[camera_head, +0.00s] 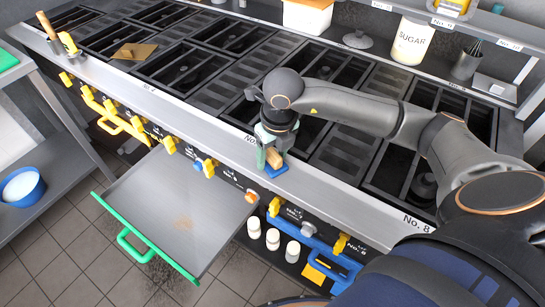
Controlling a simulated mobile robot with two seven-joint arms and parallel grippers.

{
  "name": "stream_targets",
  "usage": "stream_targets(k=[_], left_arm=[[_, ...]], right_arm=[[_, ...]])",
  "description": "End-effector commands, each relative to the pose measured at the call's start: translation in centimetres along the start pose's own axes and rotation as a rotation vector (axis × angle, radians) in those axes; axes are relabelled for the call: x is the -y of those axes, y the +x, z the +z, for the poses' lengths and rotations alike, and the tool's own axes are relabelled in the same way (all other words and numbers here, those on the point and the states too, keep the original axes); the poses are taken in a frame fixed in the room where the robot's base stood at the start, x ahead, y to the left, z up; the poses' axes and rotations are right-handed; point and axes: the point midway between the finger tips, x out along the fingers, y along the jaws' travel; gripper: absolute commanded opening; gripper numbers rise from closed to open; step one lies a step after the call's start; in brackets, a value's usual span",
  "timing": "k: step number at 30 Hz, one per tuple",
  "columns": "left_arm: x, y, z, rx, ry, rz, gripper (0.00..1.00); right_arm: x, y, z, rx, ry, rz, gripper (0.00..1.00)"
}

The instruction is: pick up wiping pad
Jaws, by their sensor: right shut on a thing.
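The wiping pad (276,170) shows as a small blue piece with a brown part above it, at the front steel edge of the range near the middle of the view. My right gripper (271,151) points down over it, with its fingers shut on the pad's brown upper part. The fingers partly hide the pad, and I cannot tell whether its underside touches the steel edge. My left gripper is not in view.
The long range (330,188) has black grates and yellow and blue knobs along its front. An open tray (180,215) with green handles juts out below. A sugar canister (411,42) and white container (307,16) stand behind. A brown flat piece (135,51) lies at far left.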

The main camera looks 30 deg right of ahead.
Motion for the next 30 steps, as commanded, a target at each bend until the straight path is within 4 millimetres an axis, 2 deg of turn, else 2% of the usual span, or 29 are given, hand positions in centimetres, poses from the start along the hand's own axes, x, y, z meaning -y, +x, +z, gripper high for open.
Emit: stream_targets(k=[2, 9, 11, 12, 19, 23, 28, 30], left_arm=[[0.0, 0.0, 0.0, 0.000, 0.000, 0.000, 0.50], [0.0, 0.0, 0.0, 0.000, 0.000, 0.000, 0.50], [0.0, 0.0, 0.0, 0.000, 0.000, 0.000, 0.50], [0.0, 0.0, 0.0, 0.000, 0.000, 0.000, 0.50], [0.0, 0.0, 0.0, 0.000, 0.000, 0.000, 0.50], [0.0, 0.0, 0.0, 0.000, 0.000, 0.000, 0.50], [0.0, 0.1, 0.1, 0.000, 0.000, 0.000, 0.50], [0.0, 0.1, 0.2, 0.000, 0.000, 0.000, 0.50]], right_arm=[[0.0, 0.0, 0.0, 0.001, 0.000, 0.000, 0.38], [0.0, 0.0, 0.0, 0.001, 0.000, 0.000, 0.11], [0.0, -0.1, 0.0, 0.001, 0.000, 0.000, 0.06], [0.0, -0.1, 0.0, 0.001, 0.000, 0.000, 0.00], [0.0, -0.2, 0.1, 0.002, 0.000, 0.000, 0.00], [0.0, -1.0, 0.3, 0.004, 0.001, 0.000, 0.00], [-0.1, -3.5, 0.6, 0.006, -0.001, 0.000, 0.00], [-1.0, -4.8, -0.1, 0.008, -0.006, 0.002, 0.00]])
